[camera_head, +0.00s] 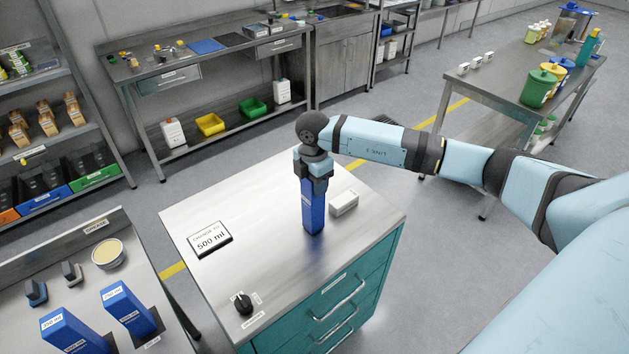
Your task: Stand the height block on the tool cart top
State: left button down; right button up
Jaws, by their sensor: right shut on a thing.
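The blue height block (313,217) is upright over the tool cart top (270,205), near its middle. My right gripper (314,184) points straight down and is shut on the block's upper part, which the fingers partly hide. The block's lower end is at or very close to the steel top; I cannot tell for sure whether it touches. The cart has teal drawers (345,303) with grey handles. My left gripper is not in view.
On the cart top are a "500 ml" sign (209,239), a small white box (344,203) close right of the block, and a black knob (243,303). Blue blocks (128,308) stand on the bench at lower left. A round tin (108,254) sits behind them.

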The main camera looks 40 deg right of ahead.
jog(key=shift+a+f, duration=0.1)
jog(key=shift+f, duration=0.05)
jog(key=o, duration=0.9)
jog(key=shift+f, duration=0.1)
jog(key=o, duration=0.4)
